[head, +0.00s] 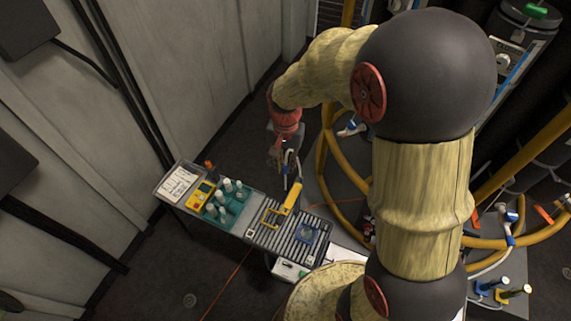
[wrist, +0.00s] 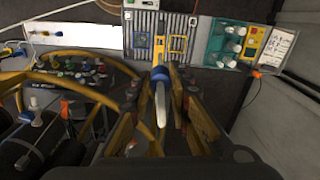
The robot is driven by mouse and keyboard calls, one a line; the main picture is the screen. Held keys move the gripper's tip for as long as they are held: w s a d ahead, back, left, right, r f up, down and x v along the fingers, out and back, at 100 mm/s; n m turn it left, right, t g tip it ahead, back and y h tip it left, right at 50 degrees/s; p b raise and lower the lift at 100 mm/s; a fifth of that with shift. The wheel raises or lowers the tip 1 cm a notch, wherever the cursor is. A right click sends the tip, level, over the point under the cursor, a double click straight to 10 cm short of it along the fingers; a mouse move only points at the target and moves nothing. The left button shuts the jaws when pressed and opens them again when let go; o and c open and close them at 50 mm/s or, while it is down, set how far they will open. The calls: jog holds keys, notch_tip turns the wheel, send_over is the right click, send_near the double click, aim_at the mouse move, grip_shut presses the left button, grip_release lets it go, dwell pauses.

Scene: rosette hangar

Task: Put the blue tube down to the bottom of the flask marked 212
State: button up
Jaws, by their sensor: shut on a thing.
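My gripper (wrist: 160,82) is shut on a slim tube (wrist: 161,103), which shows blue near its far end and pale along its side in the wrist view. The tube points away from my wrist. In the head view my gripper (head: 288,162) hangs above the back edge of the bench, and the tube is too small there to make out clearly. No marking 212 can be read in either view, so I cannot tell which vessel is that flask. Dark cylinders with blue and white tops (wrist: 36,103) stand at the left of the wrist view.
A narrow bench holds a ribbed rack (head: 292,238), a yellow piece (head: 292,198), a teal tray (head: 238,208) with several white-capped bottles, a yellow meter (head: 199,197) and a clipboard (head: 177,183). Large yellow hoses (head: 325,150) loop at the right. A wall (head: 150,70) stands left.

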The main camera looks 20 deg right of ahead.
jog(key=shift+r+p, duration=0.7)
jog(key=shift+r, duration=0.55)
jog(key=s+d+f+b, duration=0.1)
jog(key=d+f+b, duration=0.2)
jog(key=f+b, duration=0.5)
jog(key=s+d+f+b, duration=0.1)
jog(key=d+f+b, duration=0.2)
jog(key=f+b, duration=0.6)
jog(key=s+d+f+b, duration=0.1)
jog(key=d+f+b, duration=0.2)
jog(key=f+b, duration=0.5)
notch_tip(320, 180, down, 10)
jog(key=shift+s+d+r+b, duration=0.2)
jog(key=shift+s+d+b, duration=0.1)
jog(key=shift+f, duration=0.5)
jog(key=shift+f+b, duration=0.65)
jog(key=shift+f, duration=0.2)
